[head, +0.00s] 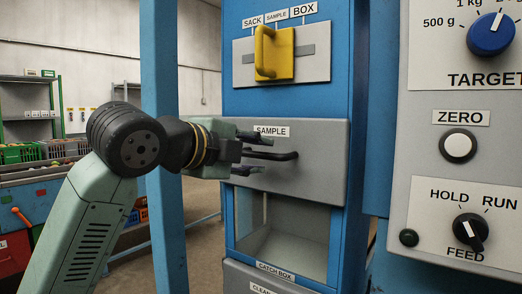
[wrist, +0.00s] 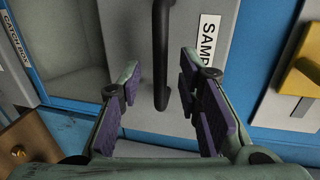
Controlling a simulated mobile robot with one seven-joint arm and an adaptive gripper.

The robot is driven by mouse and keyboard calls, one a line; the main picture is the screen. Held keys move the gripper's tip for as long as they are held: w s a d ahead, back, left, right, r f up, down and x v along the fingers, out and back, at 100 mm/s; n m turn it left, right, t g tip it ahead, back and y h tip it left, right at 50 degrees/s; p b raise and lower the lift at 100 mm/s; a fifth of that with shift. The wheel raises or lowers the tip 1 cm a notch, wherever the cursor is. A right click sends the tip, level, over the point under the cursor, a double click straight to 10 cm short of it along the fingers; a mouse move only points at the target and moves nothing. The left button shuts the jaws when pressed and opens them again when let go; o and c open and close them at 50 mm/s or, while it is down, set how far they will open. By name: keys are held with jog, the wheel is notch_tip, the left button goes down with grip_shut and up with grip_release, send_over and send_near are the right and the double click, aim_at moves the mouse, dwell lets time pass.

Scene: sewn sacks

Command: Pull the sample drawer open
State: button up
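The sample drawer (head: 320,150) is a grey front panel labelled SAMPLE, set in the blue machine; it looks flush with the frame. Its black bar handle (head: 285,155) runs across the panel; in the wrist view the handle (wrist: 161,60) runs up and down the picture. My gripper (head: 255,153) is at the handle's left part in the head view. In the wrist view my gripper (wrist: 160,95) is open, its purple-padded fingers on either side of the handle's end, with gaps on both sides.
Above is a yellow selector handle (head: 275,52) marked SACK, SAMPLE, BOX. Below is the catch box window (head: 285,232). A control panel (head: 460,180) with knobs stands at the right. A blue post (head: 165,230) stands behind my arm.

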jog(key=shift+x, duration=1.2)
jog(key=shift+c, duration=0.4)
grip_shut()
